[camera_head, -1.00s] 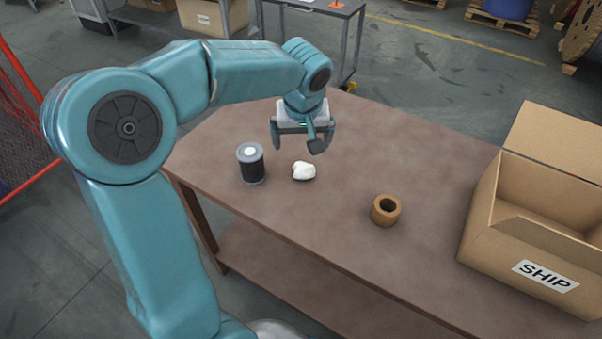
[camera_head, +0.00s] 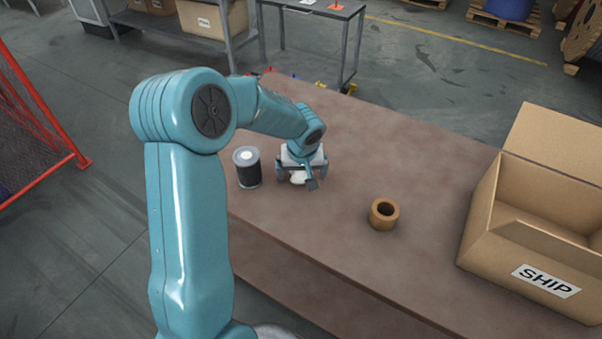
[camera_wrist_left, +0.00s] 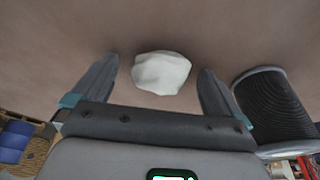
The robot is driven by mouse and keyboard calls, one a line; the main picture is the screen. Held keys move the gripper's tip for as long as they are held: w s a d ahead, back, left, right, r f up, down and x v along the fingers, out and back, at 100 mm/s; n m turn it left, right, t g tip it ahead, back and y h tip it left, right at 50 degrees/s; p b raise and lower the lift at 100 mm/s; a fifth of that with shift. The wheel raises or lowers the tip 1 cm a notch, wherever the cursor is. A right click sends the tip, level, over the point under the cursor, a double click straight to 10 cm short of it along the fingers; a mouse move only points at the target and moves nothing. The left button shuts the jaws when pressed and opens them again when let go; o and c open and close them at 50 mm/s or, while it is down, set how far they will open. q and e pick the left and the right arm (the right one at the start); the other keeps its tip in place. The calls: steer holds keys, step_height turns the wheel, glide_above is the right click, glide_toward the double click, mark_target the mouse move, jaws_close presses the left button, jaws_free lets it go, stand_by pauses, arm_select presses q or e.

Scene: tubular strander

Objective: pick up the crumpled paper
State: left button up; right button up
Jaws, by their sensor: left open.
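The crumpled paper (camera_head: 297,178) is a small white lump on the brown table. In the head view my left gripper (camera_head: 297,182) is low over it and hides part of it. In the left wrist view the crumpled paper (camera_wrist_left: 161,72) shows between and a little beyond the two fingertips of my left gripper (camera_wrist_left: 158,75). The fingers are apart, with a gap on both sides of the paper. My right gripper is not in view.
A dark spool with a grey top (camera_head: 247,168) stands close to the left of the gripper; it also shows in the wrist view (camera_wrist_left: 272,105). An open SHIP carton (camera_head: 530,235) stands at the right.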

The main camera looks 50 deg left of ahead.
arm_select(q)
steer(key=shift+w, duration=0.1)
steer(key=shift+s, duration=0.2)
steer(key=c, duration=1)
steer(key=shift+w, duration=0.15)
steer(key=shift+c, duration=0.4)
steer(key=shift+r, duration=0.1)
